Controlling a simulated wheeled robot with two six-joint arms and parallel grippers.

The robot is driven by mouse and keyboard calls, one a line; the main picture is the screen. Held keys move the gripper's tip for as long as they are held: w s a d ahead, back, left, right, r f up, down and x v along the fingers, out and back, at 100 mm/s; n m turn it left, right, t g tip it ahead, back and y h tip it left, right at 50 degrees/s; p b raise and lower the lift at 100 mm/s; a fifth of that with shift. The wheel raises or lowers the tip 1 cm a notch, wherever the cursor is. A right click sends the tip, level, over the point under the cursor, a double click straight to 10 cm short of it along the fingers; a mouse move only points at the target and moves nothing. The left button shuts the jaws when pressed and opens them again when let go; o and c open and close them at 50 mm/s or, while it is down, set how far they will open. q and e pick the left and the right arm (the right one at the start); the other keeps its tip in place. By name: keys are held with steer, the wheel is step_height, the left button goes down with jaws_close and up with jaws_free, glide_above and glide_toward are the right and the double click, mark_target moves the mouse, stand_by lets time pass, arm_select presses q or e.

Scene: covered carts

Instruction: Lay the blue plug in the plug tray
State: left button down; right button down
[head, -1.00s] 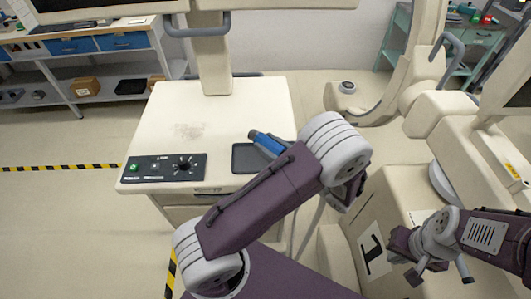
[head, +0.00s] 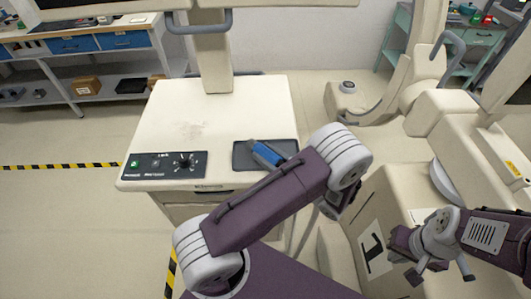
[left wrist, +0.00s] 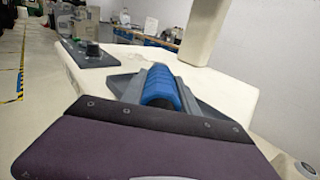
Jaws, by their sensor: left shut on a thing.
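The blue plug (head: 267,153) has a grey tip and appears over the dark, flat plug tray (head: 242,159) on the cart top. Whether it touches the tray I cannot tell. My purple left arm covers its near end and hides the left gripper in the head view. In the left wrist view, the ribbed blue plug (left wrist: 160,84) sticks out beyond my left gripper (left wrist: 160,98), which is shut on it. Grey surfaces flank the plug there. My right gripper (head: 440,272) is open and empty at the lower right, well away from the tray.
The cream cart top (head: 205,115) is clear behind the tray. A black control panel (head: 163,166) with a knob and a green button sits at its front left. A post (head: 212,60) rises at the back. Cream equipment (head: 400,200) stands to the right.

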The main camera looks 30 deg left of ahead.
arm_select(q)
steer(key=shift+s+f, duration=0.1)
steer(key=shift+f, duration=0.1)
steer(key=c, duration=0.9)
jaws_free()
steer(key=shift+f, duration=0.15)
steer(key=shift+r, duration=0.35)
steer(key=v, duration=0.5)
steer(key=r+v, duration=0.1)
steer(key=v, duration=0.1)
steer(key=shift+s+d+f+b, duration=0.1)
steer(key=shift+d+b, duration=0.2)
steer(key=shift+b, duration=0.05)
